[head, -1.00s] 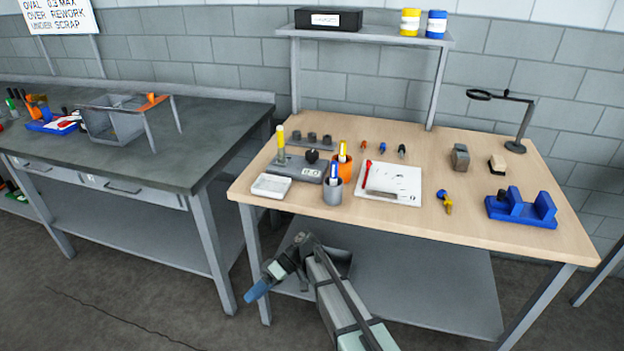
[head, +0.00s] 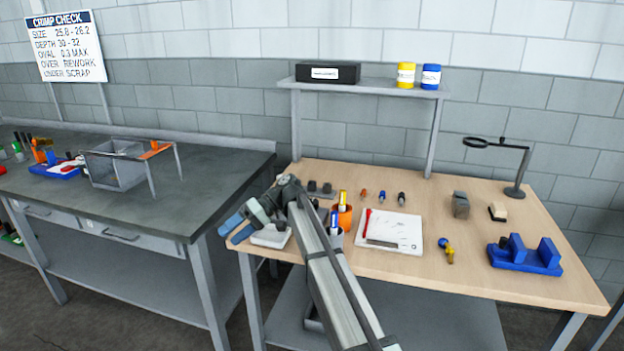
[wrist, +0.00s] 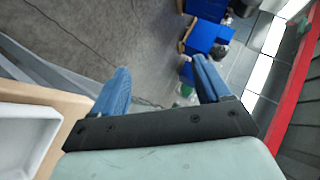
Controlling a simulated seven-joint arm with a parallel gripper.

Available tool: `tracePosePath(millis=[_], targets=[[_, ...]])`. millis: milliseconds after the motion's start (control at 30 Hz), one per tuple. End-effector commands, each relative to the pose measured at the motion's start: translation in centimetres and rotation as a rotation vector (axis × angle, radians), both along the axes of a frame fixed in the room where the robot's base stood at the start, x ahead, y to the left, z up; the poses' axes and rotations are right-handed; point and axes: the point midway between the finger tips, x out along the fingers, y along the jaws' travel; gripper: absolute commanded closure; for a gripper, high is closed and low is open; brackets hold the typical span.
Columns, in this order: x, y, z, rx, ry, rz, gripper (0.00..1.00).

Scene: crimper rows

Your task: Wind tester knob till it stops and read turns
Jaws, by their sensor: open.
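The tester with its black knob stood at the left of the wooden bench a second ago; my arm now covers that spot in the head view, so knob and readout are hidden. My gripper (head: 232,229) is above the bench's front left corner, beside the white tray (head: 270,238). In the wrist view its two blue fingers (wrist: 160,66) are spread apart with nothing between them, and the tray (wrist: 22,137) shows at the lower left.
A grey cup (head: 335,238) and an orange cup (head: 344,218) stand close to my arm. A white sheet (head: 398,228) lies right of them. A blue cradle (head: 525,258) is at the bench's right. A wall sign (head: 66,48) lists crimp limits.

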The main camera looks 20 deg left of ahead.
Motion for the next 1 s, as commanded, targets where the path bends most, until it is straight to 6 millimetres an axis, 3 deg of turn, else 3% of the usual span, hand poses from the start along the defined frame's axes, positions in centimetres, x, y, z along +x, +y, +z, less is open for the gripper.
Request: tracePosePath(millis=[267,600,800,1000], targets=[[8.6,-2.3,0.1,-0.376,-0.069,-0.217,0.23],[22.0,-10.1,3.0,-0.906,-0.202,-0.715,0.23],[26.3,-13.6,5.2,-1.058,-0.257,-0.927,0.23],[27.4,-14.9,6.0,-1.098,-0.284,-0.983,0.23]])
